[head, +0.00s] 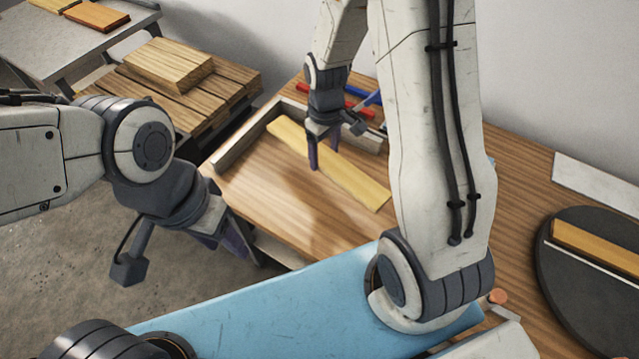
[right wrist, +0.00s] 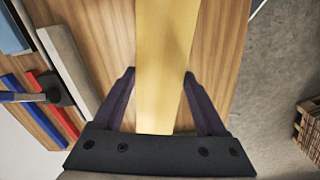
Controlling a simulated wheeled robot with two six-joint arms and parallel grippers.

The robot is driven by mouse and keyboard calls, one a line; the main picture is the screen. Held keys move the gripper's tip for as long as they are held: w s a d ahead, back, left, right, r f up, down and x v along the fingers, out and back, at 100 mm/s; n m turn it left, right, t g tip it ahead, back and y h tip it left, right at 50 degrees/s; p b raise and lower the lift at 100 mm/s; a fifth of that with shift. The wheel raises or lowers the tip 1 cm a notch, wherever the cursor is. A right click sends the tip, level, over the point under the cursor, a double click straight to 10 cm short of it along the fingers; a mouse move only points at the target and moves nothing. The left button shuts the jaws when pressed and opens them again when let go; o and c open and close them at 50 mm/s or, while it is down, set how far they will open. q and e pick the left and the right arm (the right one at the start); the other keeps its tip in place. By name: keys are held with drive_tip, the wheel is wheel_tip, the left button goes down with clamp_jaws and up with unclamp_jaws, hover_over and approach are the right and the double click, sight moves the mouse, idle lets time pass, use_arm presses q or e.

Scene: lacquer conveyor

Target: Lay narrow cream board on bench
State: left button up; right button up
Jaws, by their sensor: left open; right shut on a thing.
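The narrow cream board (head: 355,182) is long and pale yellow, running diagonally over the wooden bench (head: 270,200) in the head view. My right gripper (head: 323,155) is shut on it, partway along its length. In the right wrist view the board (right wrist: 165,60) runs up between the two dark purple fingers (right wrist: 160,90). I cannot tell whether its underside touches the bench. My left gripper (head: 240,250) is open and empty, at the bench's front left edge.
A grey wooden rail (head: 245,140) edges the bench on the left. Red and blue tools (head: 350,92) lie behind the board. A light blue panel (head: 280,310) is in front. A dark round disc (head: 570,290) carrying an orange-yellow board stands right. A block sits on slatted wood (head: 215,95) at left.

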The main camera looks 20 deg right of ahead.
sight(325, 186)
drive_tip(key=b, duration=0.1)
drive_tip(key=f+n+b, duration=0.1)
drive_tip(key=n+b, duration=0.1)
drive_tip(key=shift+w+d+f, duration=0.3)
drive_tip(key=shift+w+f, duration=0.05)
drive_tip(key=shift+f, duration=0.3)
drive_tip(key=shift+n, duration=0.3)
wheel_tip(325, 186, down, 9)
drive_tip(key=shift+s+f, duration=0.1)
use_arm(q)
wheel_tip(325, 186, down, 4)
drive_tip(key=shift+d+f, duration=0.1)
drive_tip(key=shift+f, duration=0.15)
use_arm(e)
drive_tip(key=shift+f, duration=0.2)
drive_tip(key=o, duration=1.6)
drive_tip(key=shift+c, duration=0.2)
use_arm(q)
drive_tip(key=shift+f, duration=0.1)
use_arm(e)
drive_tip(key=shift+r, duration=0.15)
